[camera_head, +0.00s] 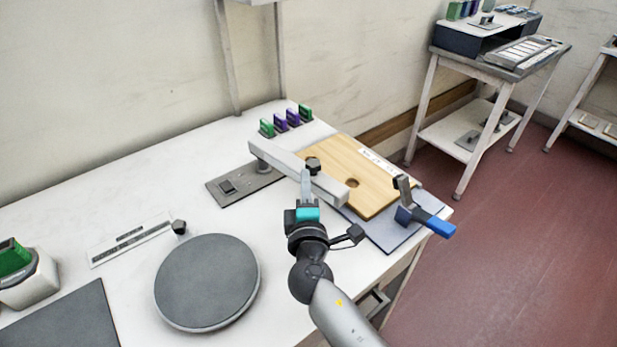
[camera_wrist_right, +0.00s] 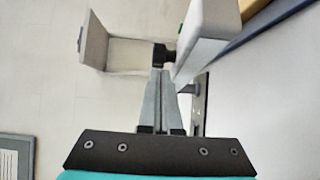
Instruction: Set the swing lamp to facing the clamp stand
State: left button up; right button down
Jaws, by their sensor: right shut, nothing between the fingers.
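The swing lamp is a long pale grey bar (camera_head: 290,170) on a pivot at the back of a dark grey base plate (camera_head: 240,187). It reaches to the lower right, across the near side of a wooden board. A dark knob (camera_head: 313,164) is by the bar's middle. A clamp with a blue handle (camera_head: 440,227), perhaps the clamp stand, is at the table's right corner, beyond the bar's free end. My right gripper (camera_head: 306,176) is shut and empty beside the bar. In the right wrist view, its fingertips (camera_wrist_right: 163,75) are close to the knob (camera_wrist_right: 165,57); contact is unclear. My left gripper is out of view.
The wooden board (camera_head: 375,190) with a hole lies on a blue-grey mat (camera_head: 385,235). Several green and purple blocks (camera_head: 287,121) stand behind. A round grey disc (camera_head: 207,280) is at front left.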

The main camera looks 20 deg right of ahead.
dwell(0.4)
jog(key=shift+d, duration=0.1)
jog(key=shift+w+d+n+t+y, duration=0.1)
jog(key=shift+w+d+n+y, duration=0.6)
jog(key=shift+d, duration=0.75)
jog(key=shift+w+d+n+t+y, duration=0.1)
jog(key=shift+w+d+n+y, duration=0.2)
jog(key=shift+w+d+y, duration=0.9)
jog(key=shift+w+d+n+t+y, duration=0.1)
jog(key=shift+w+d+n+y, duration=0.5)
jog(key=shift+d, duration=1.1)
jog(key=shift+w, duration=0.2)
